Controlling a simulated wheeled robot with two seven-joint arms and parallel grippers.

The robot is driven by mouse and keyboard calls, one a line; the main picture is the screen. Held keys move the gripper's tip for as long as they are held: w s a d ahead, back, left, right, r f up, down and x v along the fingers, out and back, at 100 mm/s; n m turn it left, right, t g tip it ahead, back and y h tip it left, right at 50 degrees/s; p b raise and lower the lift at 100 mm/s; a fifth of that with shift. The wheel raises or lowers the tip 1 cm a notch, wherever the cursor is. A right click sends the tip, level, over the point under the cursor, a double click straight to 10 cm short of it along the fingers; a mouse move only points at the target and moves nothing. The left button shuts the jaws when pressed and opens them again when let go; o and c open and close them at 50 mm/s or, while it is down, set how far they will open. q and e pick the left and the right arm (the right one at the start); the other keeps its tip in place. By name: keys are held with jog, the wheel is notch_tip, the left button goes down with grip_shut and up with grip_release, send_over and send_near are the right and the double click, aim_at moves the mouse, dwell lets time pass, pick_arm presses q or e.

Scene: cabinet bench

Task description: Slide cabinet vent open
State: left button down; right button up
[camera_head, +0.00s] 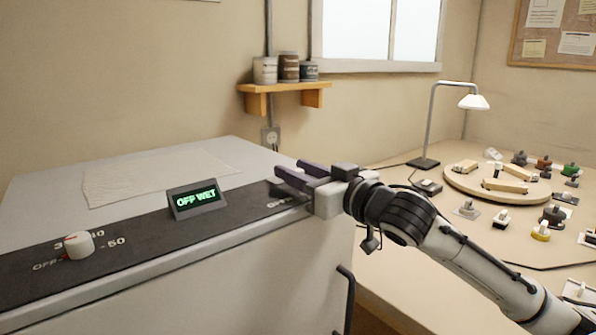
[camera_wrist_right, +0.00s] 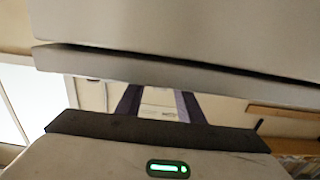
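The pale cabinet (camera_head: 240,275) stands at the left with a dark control strip (camera_head: 140,229) along its top front edge. My right gripper (camera_head: 286,168) is over the right end of this strip, beside a partly covered white label (camera_head: 280,203). Its two purple-grey fingers are apart, with a gap between them that also shows in the right wrist view (camera_wrist_right: 158,92). I see nothing held between them. The vent slider cannot be made out; the gripper may hide it. My left gripper is out of view.
A white knob (camera_head: 79,245) and a display reading "OFF WET" (camera_head: 196,198) are on the strip. A cloth (camera_head: 150,176) lies on the cabinet top. A dark handle (camera_head: 347,300) projects at the cabinet's right side. The bench (camera_head: 400,265) at right holds a lamp (camera_head: 432,125) and several small parts.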

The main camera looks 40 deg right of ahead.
aim_at(266, 196)
grip_shut()
jog(key=shift+a, duration=0.1)
jog(key=shift+a+p, duration=0.3)
jog(key=shift+a, duration=0.1)
jog(key=a, duration=0.2)
jog(key=a+p, duration=0.2)
jog(key=a, duration=0.1)
jog(key=shift+s+a, duration=0.3)
jog(key=shift+a+p, duration=0.35)
jog(key=shift+a+f, duration=0.1)
